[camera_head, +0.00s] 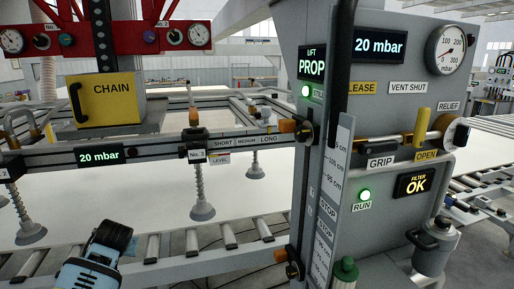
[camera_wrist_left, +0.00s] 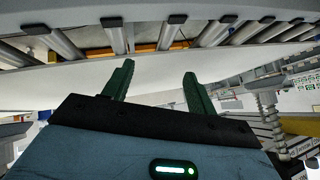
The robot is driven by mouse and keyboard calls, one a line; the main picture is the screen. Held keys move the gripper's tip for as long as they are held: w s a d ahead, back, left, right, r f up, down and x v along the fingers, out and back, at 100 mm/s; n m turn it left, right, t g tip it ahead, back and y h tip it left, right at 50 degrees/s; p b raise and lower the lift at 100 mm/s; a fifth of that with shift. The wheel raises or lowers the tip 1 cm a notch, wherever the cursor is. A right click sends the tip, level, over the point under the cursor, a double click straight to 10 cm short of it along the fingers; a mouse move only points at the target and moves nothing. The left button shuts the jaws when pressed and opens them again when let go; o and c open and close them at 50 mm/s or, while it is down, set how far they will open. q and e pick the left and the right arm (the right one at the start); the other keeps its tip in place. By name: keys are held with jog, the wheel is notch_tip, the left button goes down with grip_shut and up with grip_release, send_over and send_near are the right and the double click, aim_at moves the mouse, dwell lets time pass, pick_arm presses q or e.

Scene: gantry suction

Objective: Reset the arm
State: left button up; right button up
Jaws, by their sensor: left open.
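My left arm (camera_head: 92,262) comes in at the lower left of the head view, a blue link with a black joint, in front of the roller conveyor. Its fingers are not clear there. In the left wrist view my left gripper (camera_wrist_left: 159,72) shows two dark green fingers spread apart, with nothing between them. A pale panel lies beyond the fingers. A green light glows on the blue gripper body. My right arm and gripper are in neither view.
A grey control column (camera_head: 385,180) with gauges, levers and lit displays stands close on the right. A yellow CHAIN box (camera_head: 105,100) hangs at upper left. A suction-cup beam (camera_head: 235,148) spans above a white sheet (camera_head: 150,195). Conveyor rollers (camera_head: 190,241) run along the front.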

pick_arm(q)
jog(key=s+a+f+g, duration=0.2)
jog(key=s+a+f, duration=0.3)
jog(key=s+f, duration=0.5)
jog(key=w+d+r+m+t+h, duration=0.3)
jog(key=w+d+r+m+t, duration=0.25)
jog(key=w+r+t, duration=0.65)
jog(key=s+d+f+g+h, duration=0.2)
jog(key=s+d+f, duration=0.4)
jog(key=s+f, duration=0.35)
jog(key=s+d+f+g+h, duration=0.1)
jog(key=s+d+f+g, duration=0.1)
jog(key=s+d+f, duration=0.6)
jog(key=s+d+f+g, duration=0.1)
jog(key=s+f, duration=0.1)
jog(key=s, duration=0.6)
jog(key=s+d+f+n+g, duration=0.1)
jog(key=s+d+f, duration=0.1)
jog(key=s, duration=0.7)
jog(key=s+d+f+g+h, duration=0.1)
jog(key=s+f, duration=0.3)
jog(key=s, duration=0.5)
jog(key=shift+d+f+g, duration=0.25)
jog(key=shift+d+g, duration=0.05)
jog(key=shift+d, duration=0.4)
